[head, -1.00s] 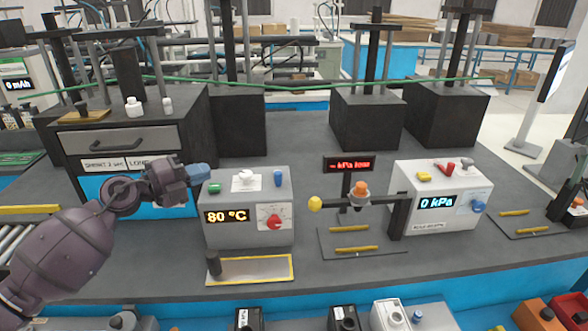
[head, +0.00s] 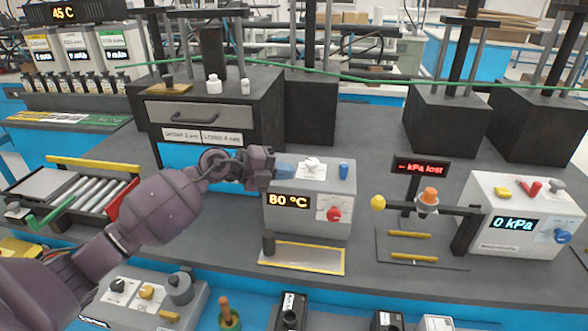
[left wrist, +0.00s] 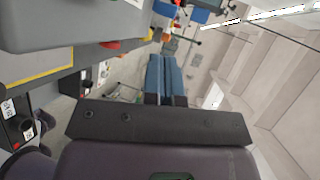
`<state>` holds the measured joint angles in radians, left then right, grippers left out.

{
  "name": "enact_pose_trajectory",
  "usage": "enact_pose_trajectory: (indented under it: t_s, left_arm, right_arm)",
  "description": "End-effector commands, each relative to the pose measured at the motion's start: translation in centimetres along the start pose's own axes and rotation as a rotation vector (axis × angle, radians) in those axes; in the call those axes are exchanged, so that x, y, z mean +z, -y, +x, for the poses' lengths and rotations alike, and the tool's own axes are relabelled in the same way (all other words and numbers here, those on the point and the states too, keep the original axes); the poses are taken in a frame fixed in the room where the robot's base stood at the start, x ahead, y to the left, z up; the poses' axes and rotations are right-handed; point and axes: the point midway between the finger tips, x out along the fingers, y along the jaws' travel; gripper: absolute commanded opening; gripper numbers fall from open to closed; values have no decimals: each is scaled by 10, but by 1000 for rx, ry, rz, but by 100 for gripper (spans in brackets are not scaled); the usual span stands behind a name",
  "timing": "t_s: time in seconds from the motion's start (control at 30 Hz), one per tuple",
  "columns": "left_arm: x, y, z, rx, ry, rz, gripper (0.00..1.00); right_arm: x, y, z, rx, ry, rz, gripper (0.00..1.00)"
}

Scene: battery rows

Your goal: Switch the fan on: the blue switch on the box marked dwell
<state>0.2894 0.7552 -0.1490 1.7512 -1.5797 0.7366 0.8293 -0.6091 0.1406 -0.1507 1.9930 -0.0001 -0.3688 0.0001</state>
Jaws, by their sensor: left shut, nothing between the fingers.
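My left gripper (head: 285,169) is shut and empty, its blue fingers at the top left of a light grey box (head: 310,225) reading 80 °C. That box has a white top control (head: 311,165), a blue switch (head: 343,171) at the right and a red dial (head: 334,214). The blue switch stands to the right of my fingers, apart from them. I cannot read a dwell mark on any box. In the left wrist view the shut blue fingers (left wrist: 165,78) hold nothing, and a grey box (left wrist: 70,22) is at upper left. My right gripper is not in view.
A white box (head: 525,222) reading 0 kPa stands at right. Between the boxes are an orange-topped stand (head: 428,198) and yellow rods (head: 411,234). A yellow-edged plate (head: 302,258) lies in front. A dark drawer cabinet (head: 215,115) is behind my arm. A grey knob box (head: 150,305) is at lower left.

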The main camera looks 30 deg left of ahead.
Motion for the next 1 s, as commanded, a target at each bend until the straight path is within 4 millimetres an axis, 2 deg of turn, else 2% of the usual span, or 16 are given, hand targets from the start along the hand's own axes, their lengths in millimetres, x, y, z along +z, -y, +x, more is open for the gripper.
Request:
enact_pose_trajectory:
  t_s: [0.4,0.6,0.8,1.0]
  left_arm:
    - [0,1,74,-4,0,-1,0]
    - [0,8,102,-3,-1,1,0]
    - [0,12,116,-1,0,1,0]
    - [0,13,118,-1,1,1,0]
  right_arm:
    - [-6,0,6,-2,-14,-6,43]
    - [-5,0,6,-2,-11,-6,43]
    - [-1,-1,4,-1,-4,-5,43]
    - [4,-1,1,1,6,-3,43]
